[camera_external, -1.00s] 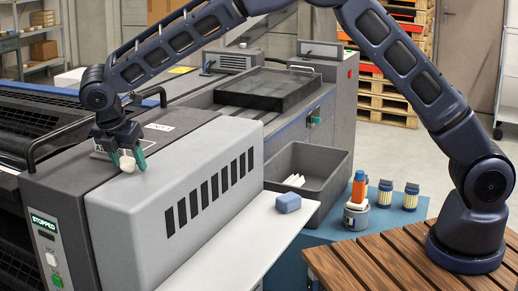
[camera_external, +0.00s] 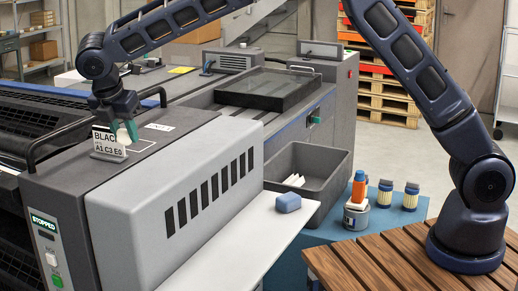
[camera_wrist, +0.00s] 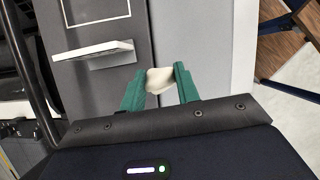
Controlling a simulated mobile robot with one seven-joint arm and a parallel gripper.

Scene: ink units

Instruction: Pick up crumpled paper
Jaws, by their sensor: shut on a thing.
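The crumpled paper (camera_wrist: 160,80) is a small off-white lump between the green fingertips of my gripper (camera_wrist: 157,84) in the wrist view. My gripper is shut on it. The sign and fingers hide most of the paper there.
A dark grey bin (camera_external: 318,165) with white scraps inside stands right of the machine. A black handle (camera_external: 55,140) rises at the machine's left.

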